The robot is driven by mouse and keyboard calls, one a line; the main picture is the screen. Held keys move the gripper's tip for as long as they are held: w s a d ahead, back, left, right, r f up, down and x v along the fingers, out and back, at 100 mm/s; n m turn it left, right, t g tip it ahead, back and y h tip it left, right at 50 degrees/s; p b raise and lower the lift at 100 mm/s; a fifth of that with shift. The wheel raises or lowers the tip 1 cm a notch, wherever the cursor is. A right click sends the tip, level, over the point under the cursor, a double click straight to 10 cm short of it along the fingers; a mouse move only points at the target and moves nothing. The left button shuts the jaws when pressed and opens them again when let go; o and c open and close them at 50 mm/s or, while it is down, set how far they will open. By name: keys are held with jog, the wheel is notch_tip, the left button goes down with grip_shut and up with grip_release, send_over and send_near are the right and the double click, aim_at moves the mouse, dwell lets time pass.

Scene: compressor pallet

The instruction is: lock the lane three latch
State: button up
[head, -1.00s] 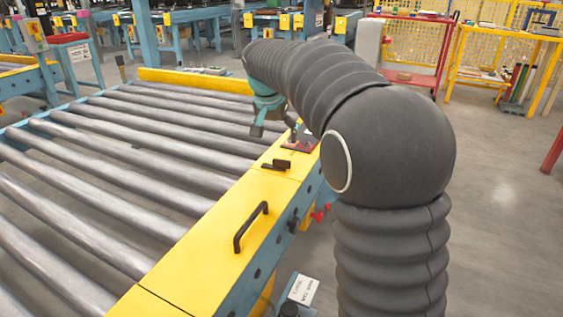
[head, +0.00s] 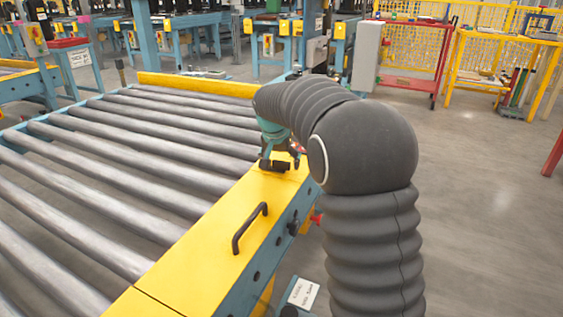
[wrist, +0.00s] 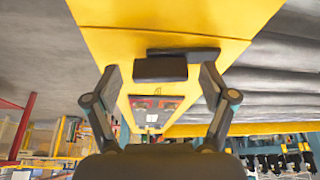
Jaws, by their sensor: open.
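The latch is a small black piece (head: 275,164) on top of the yellow side rail (head: 215,245) of the roller conveyor. In the wrist view the latch (wrist: 160,66) shows as a dark block with a longer dark bar behind it, lying on the yellow surface. My gripper (wrist: 160,78) is open, with one finger on each side of the block; contact with it cannot be told. In the head view my gripper (head: 279,150) is low over the latch and partly hidden by my arm. I see no lane number to read.
A black bar handle (head: 250,228) stands up from the rail nearer the camera. In the wrist view a reddish plate with a white label (wrist: 152,116) lies beyond the latch. Steel rollers (head: 110,185) fill the left. Open floor (head: 480,210) is at the right.

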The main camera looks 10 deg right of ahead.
jog(key=c, duration=1.2)
jog(key=shift+o, duration=0.2)
jog(key=n+y+p, duration=0.1)
jog(key=n+p, duration=0.1)
jog(key=n, duration=0.1)
jog(key=shift+s+d+r+n, duration=0.1)
jog(key=shift+n, duration=0.2)
jog(key=n+y+p, duration=0.1)
jog(key=n, duration=0.2)
jog(key=shift+d+n+y, duration=0.1)
jog(key=shift+n+y, duration=0.2)
jog(key=n+y, duration=0.1)
jog(key=n, duration=0.3)
jog(key=shift+d+f+n+y, duration=0.1)
jog(key=shift+f+n+y, duration=0.1)
jog(key=shift+n+y, duration=0.15)
jog(key=n+g+y, duration=0.1)
jog(key=n, duration=0.3)
jog(key=shift+n+g, duration=0.25)
jog(key=shift+g, duration=0.05)
